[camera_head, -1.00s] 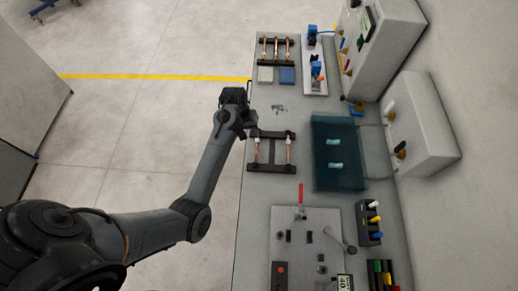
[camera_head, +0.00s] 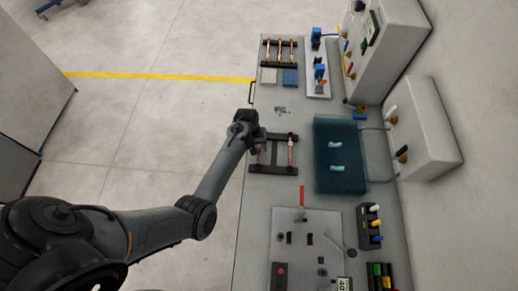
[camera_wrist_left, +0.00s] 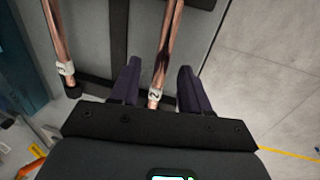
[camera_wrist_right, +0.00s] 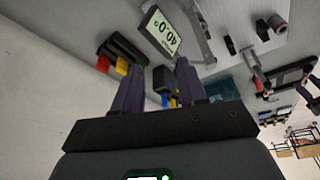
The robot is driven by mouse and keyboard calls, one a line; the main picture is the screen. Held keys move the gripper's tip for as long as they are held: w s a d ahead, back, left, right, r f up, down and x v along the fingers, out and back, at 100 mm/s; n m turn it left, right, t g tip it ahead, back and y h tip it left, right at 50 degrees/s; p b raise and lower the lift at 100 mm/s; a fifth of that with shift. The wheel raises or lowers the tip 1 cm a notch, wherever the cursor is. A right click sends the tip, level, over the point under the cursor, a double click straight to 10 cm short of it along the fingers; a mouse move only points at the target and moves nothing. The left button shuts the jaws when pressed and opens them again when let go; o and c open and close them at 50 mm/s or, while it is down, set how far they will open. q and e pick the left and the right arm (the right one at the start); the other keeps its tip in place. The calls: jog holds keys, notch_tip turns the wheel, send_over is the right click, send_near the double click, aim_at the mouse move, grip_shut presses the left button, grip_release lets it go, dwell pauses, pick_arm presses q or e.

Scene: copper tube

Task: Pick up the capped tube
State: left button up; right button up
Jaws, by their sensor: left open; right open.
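The near rack (camera_head: 274,168) is a black frame at the table's left edge holding two copper tubes. One copper tube (camera_head: 291,152) stands clear of my gripper; the other is partly hidden under my left gripper (camera_head: 258,146). In the left wrist view, a copper tube (camera_wrist_left: 168,42) with a white band marked 2 (camera_wrist_left: 155,96) lies between the open fingers of my left gripper (camera_wrist_left: 157,82), apparently not gripped. The second tube (camera_wrist_left: 55,32), also with a white marked band (camera_wrist_left: 66,69), lies to its left. I cannot tell which one is capped. My right gripper (camera_wrist_right: 158,84) is open and empty.
Another rack (camera_head: 279,41) with several copper tubes is at the far end. A teal tray (camera_head: 340,181) with two pale pieces is right of the near rack. Grey machines (camera_head: 420,135) line the right side. A fixture plate (camera_head: 297,250) is nearer me.

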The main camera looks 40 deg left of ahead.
pick_arm(q)
jog(key=shift+f, duration=0.1)
grip_shut()
dwell(0.5)
